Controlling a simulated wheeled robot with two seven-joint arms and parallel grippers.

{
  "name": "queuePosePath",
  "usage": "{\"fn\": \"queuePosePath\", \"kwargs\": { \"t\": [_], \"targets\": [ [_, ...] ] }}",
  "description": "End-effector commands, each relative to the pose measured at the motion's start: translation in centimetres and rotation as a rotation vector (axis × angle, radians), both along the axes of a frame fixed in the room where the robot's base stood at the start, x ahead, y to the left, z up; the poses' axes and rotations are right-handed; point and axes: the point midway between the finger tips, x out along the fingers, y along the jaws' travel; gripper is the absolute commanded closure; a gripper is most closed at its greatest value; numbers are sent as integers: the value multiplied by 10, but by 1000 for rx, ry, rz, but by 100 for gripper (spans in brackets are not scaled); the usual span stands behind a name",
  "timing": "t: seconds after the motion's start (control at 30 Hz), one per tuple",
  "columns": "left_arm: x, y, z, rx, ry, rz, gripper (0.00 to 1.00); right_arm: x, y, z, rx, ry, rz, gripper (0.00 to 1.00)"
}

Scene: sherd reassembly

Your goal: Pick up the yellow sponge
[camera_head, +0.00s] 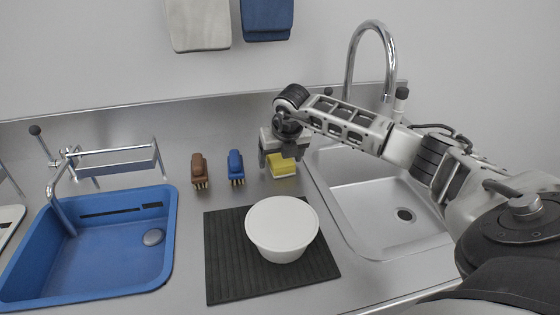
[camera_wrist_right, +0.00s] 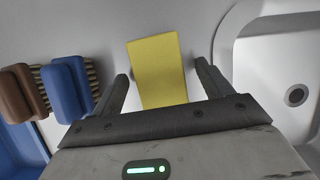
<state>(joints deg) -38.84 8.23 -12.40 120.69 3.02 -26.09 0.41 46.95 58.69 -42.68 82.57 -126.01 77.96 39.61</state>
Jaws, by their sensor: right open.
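The yellow sponge (camera_head: 282,169) lies on the steel counter beside the sink, partly hidden behind my right gripper in the head view. It also shows in the right wrist view (camera_wrist_right: 157,72), between the two fingers. My right gripper (camera_head: 284,165) is open and points down over the sponge. In the right wrist view my fingers (camera_wrist_right: 160,85) stand to the left and right of the sponge, with a gap on each side. I cannot tell how far above the counter the fingertips are. My left gripper is not in view.
A blue brush (camera_head: 236,168) and a brown brush (camera_head: 199,170) stand left of the sponge. A white lidded bowl (camera_head: 282,228) sits on a black ribbed mat (camera_head: 225,270) in front. A steel sink (camera_head: 375,205) is at the right, a blue basin (camera_head: 110,255) at the left.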

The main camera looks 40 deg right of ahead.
Motion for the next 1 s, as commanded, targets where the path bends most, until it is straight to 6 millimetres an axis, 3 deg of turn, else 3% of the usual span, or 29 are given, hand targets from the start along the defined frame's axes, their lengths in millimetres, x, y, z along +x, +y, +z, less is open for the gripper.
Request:
{"fn": "queuePosePath", "kwargs": {
  "t": [0.27,0.47,0.83,1.0],
  "targets": [
    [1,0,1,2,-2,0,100,2,-1,-5,0,-1,1,22],
    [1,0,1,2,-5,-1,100,2,-1,-5,0,-1,1,70],
    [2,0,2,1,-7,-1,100,2,-1,-2,0,-2,0,70],
    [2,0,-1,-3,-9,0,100,2,-1,12,0,-4,1,70]
  ]
}}
